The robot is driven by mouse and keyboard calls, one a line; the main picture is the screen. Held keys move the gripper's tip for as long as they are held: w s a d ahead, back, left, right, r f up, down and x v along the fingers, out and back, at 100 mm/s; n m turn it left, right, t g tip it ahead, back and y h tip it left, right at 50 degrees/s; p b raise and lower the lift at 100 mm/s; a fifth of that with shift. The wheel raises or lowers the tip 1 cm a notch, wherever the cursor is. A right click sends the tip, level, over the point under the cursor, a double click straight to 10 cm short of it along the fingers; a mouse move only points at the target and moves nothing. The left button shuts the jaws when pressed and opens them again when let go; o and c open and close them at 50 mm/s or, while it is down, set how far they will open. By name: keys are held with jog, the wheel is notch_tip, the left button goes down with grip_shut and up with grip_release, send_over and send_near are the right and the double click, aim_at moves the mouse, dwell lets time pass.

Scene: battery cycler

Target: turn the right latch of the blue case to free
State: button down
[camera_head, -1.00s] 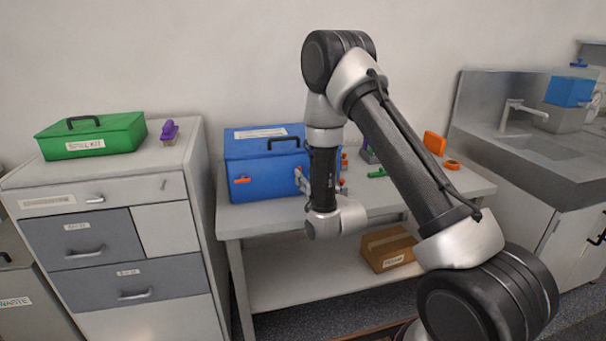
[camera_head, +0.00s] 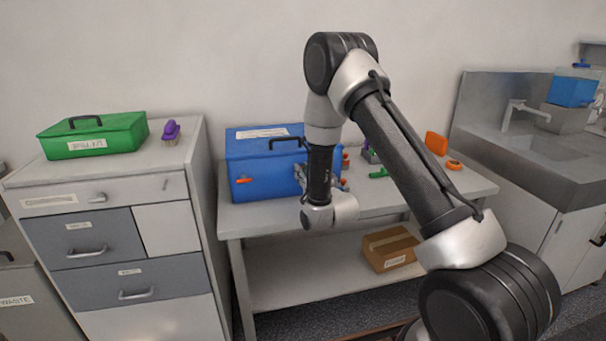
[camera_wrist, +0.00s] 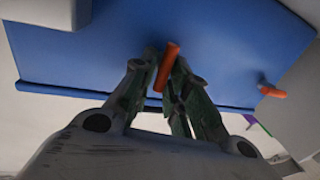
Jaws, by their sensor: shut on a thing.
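The blue case (camera_head: 262,168) stands shut on the bench, with a dark handle and a white label on top. Its left orange latch (camera_head: 243,181) lies level on the front. The right latch is hidden behind my gripper (camera_head: 303,180) in the head view. In the wrist view my gripper (camera_wrist: 166,78) is shut on an orange latch (camera_wrist: 168,62), with a fingertip on each side of it against the blue face. This latch stands near upright, slightly tilted. A second orange piece (camera_wrist: 272,91) shows farther right; I cannot tell what it is.
The bench (camera_head: 240,220) carries a green piece (camera_head: 378,173) and orange items (camera_head: 436,143) right of the case. A cardboard box (camera_head: 390,249) is on the lower shelf. A green case (camera_head: 95,136) and purple brush (camera_head: 171,131) sit on the left cabinet.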

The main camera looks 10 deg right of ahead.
jog(key=shift+a+n, duration=0.2)
jog(key=shift+n, duration=0.1)
jog(key=shift+s+a+f+n+g+h, duration=0.1)
jog(key=shift+a+f+n+g+h, duration=0.35)
jog(key=shift+n, duration=2.1)
jog(key=shift+a+n+g+h, duration=0.15)
jog(key=shift+n+h, duration=0.55)
jog(key=shift+n, duration=1.8)
jog(key=shift+s+a+f+n+g+h, duration=0.15)
jog(key=shift+n+g+h, duration=0.35)
jog(key=shift+n, duration=2.05)
jog(key=shift+w+d, duration=0.1)
jog(key=c, duration=1.5)
grip_release()
jog(key=shift+w, duration=0.1)
jog(key=shift+r, duration=0.1)
